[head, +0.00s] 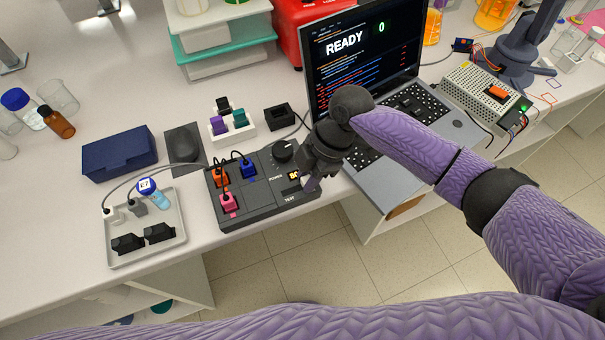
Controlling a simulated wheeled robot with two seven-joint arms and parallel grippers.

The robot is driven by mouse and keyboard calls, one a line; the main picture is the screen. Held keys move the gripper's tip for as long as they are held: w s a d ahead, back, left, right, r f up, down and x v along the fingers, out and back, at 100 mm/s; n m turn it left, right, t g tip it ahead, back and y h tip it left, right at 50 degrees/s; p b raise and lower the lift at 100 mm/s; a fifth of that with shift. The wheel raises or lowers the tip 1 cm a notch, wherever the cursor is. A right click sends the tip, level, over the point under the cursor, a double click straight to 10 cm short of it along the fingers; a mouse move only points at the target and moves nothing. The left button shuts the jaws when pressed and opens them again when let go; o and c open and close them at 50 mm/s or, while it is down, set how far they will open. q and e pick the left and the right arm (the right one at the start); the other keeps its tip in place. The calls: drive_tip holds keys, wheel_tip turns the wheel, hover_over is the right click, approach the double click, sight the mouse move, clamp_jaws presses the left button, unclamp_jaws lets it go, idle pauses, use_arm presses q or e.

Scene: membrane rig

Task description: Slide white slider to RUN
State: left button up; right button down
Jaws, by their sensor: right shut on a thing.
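The dark control box (262,208) lies near the front edge of the bench, with a black knob, POWER and TEST labels and a small lit display. My right gripper (309,183) reaches down onto the box's right end, and its fingers are shut there. The white slider is mostly hidden by the fingers; only a small pale bit shows beside them. The RUN mark cannot be read from here. The laptop (398,186) behind shows READY and a green 0. My left gripper is not in view.
Orange, blue and pink plugs (229,200) sit in the box's left part, with cables. A metal tray (176,250) with a small vial and black parts lies to the left. A navy case (120,152) and a plug holder (232,134) stand behind. The bench edge is close in front.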

drive_tip(key=c, duration=0.8)
unclamp_jaws()
drive_tip(key=shift+w+d, duration=0.1)
drive_tip(key=shift+d, duration=0.05)
drive_tip(key=shift+o, duration=1.6)
drive_tip(key=p+v, duration=0.2)
drive_tip(key=v, duration=0.8)
